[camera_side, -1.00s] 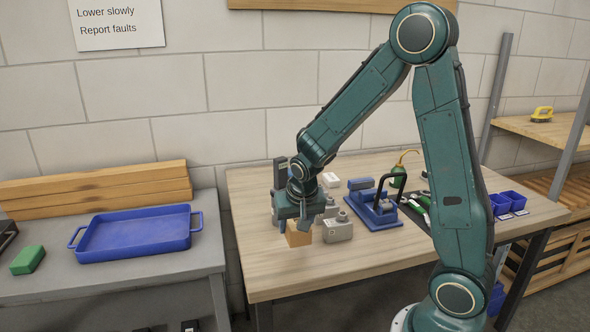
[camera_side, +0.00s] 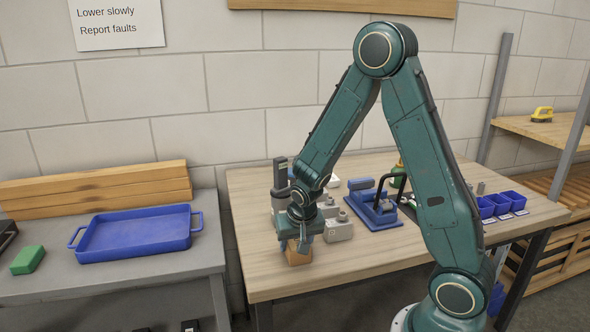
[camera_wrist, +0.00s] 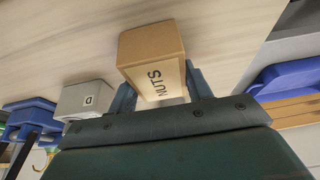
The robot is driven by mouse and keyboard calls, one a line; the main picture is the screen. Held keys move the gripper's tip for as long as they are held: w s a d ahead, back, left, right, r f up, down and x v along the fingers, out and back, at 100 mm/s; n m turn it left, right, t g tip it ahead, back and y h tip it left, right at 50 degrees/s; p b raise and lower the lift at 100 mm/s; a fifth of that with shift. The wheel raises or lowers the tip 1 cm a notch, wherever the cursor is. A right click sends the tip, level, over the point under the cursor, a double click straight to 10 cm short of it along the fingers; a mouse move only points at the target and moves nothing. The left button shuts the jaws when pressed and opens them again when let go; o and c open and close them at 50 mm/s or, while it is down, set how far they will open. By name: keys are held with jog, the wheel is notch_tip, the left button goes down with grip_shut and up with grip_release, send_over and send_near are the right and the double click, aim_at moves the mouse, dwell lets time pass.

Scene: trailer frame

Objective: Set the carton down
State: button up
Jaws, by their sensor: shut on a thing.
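The carton (camera_side: 298,257) is a small brown box near the front left of the wooden table (camera_side: 372,259). In the wrist view the carton (camera_wrist: 150,47) carries a pale label reading "NUTS". My gripper (camera_side: 297,247) is above it in the side view, with its jaws shut on the carton. In the wrist view my gripper (camera_wrist: 160,88) has one finger on each side of the box. The carton's underside is hidden, and I cannot tell whether it touches the table.
A grey block (camera_side: 338,230) marked D in the wrist view (camera_wrist: 84,99) stands close to the carton. A blue fixture (camera_side: 375,210) is farther right. Blue bins (camera_side: 502,204) line the right edge. The front of the table is clear. A blue tray (camera_side: 134,250) is on the left bench.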

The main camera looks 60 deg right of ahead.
jog(key=shift+f, duration=0.15)
jog(key=o, duration=1.2)
jog(key=shift+r, duration=0.2)
jog(key=shift+v, duration=0.8)
jog(key=v, duration=0.9)
jog(key=shift+r, duration=0.25)
jog(key=shift+s+a+r, duration=0.15)
jog(key=shift+s+r, duration=0.05)
jog(key=shift+r, duration=0.2)
